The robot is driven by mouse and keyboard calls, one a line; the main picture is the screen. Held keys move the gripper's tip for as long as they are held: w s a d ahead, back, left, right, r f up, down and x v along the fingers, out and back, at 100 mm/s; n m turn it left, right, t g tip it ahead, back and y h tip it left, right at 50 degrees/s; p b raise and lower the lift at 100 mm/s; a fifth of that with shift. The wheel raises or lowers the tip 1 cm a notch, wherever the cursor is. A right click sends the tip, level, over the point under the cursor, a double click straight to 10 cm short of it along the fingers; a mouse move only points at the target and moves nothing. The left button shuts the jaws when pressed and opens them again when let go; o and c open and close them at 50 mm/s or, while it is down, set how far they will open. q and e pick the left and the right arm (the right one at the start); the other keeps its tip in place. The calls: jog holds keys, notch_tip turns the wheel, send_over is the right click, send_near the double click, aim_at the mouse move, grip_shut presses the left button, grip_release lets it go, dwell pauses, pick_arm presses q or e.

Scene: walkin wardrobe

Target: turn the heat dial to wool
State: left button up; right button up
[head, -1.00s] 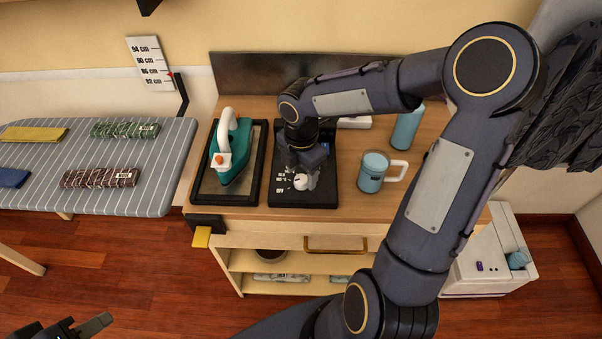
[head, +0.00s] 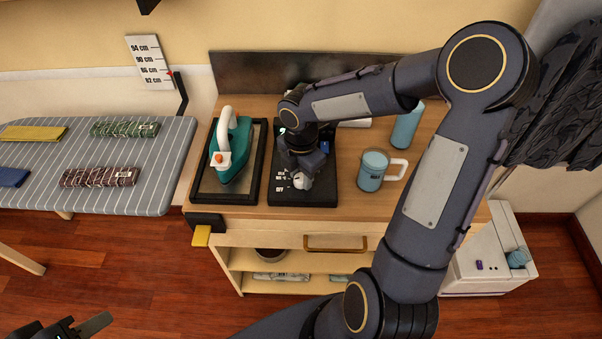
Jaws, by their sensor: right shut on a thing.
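The heat dial is a white knob (head: 301,181) on the front part of a black panel (head: 310,200) on the wooden cabinet top. White marks sit to the left of the knob, too small to read fully; the lowest looks like "OFF". My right gripper (head: 301,172) points down over the panel and is shut on the knob, and it hides part of the knob and the panel's middle. My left gripper (head: 88,328) is at the bottom left corner, far from the panel, only partly in view; one finger shows.
A teal iron (head: 232,150) stands on a black-framed rest (head: 205,187) left of the panel. A blue mug (head: 371,172) and a blue bottle (head: 406,128) stand to the right. The striped ironing board (head: 110,148) with folded cloths is at the left.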

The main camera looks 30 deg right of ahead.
jog(key=shift+m, duration=0.3)
jog(key=m+b, duration=0.1)
jog(key=m, duration=0.2)
jog(key=shift+m, duration=0.4)
jog(key=m+b, duration=0.2)
jog(key=m, duration=0.2)
jog(key=shift+m, duration=0.3)
jog(key=m+b, duration=0.1)
jog(key=m, duration=0.3)
jog(key=shift+m, duration=0.3)
jog(key=shift+m+b, duration=0.4)
jog(key=shift+m, duration=1.6)
jog(key=o, duration=1)
jog(key=shift+c, duration=0.2)
